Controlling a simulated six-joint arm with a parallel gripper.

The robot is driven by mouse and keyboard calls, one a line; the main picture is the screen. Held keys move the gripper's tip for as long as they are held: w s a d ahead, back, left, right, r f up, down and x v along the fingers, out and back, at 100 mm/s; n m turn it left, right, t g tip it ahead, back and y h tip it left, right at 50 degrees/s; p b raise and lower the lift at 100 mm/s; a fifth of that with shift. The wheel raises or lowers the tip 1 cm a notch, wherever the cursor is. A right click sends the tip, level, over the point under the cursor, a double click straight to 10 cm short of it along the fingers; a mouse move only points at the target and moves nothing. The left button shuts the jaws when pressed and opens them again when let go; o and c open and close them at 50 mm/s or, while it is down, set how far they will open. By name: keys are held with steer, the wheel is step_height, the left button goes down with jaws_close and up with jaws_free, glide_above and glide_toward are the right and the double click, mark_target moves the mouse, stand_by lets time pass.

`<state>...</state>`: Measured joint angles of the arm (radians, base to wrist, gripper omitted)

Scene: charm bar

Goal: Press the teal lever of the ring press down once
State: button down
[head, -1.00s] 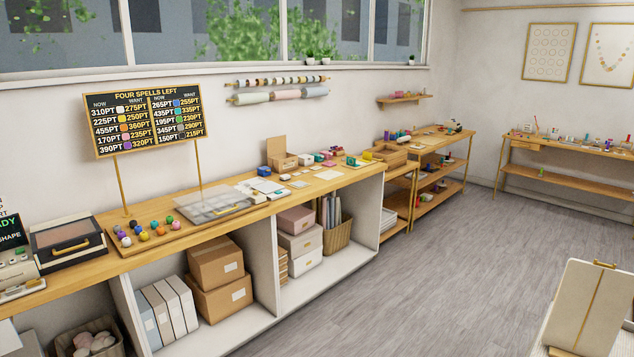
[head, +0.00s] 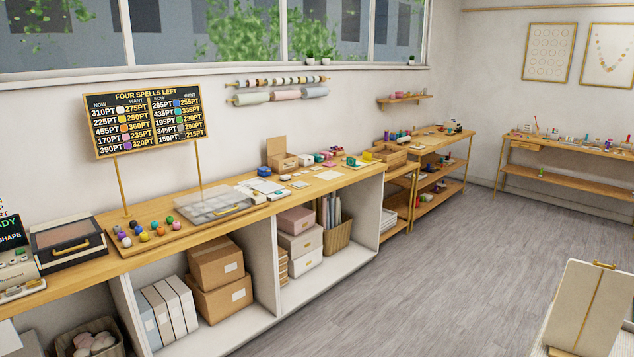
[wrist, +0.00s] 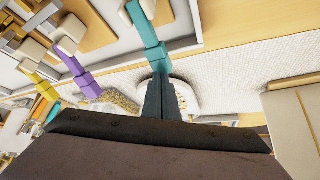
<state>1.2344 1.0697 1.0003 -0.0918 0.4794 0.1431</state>
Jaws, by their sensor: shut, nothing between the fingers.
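The teal lever (wrist: 150,46) shows at the top middle of the wrist view, a bar running down the picture with a stepped lower end. My gripper (wrist: 160,78) is shut and empty, its two dark fingers together. Its fingertips meet the lower end of the teal lever in the picture; I cannot tell whether they touch it. A purple lever (wrist: 79,68) and a yellow lever (wrist: 38,82) lie to the left. The body of the press is mostly out of frame or hidden. The head view shows neither my gripper nor the teal lever clearly.
A white round piece (wrist: 186,98) sits behind my fingers, on a pale textured mat (wrist: 230,72). A wood-edged board (wrist: 292,110) is at the right. In the head view, a long wooden counter (head: 75,277) runs along the wall, and the grey floor (head: 440,270) is open.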

steer(key=shift+s+r+p, duration=0.15)
steer(key=shift+r+p, duration=0.75)
steer(key=shift+r, duration=1.1)
step_height(320, 180, up, 5)
steer(key=p, duration=0.2)
steer(key=shift+p, duration=0.4)
steer(key=shift+a, duration=0.1)
steer(key=b+v, duration=0.3)
steer(key=v, duration=0.4)
steer(key=shift+r+b, duration=0.15)
steer(key=shift+b, duration=0.15)
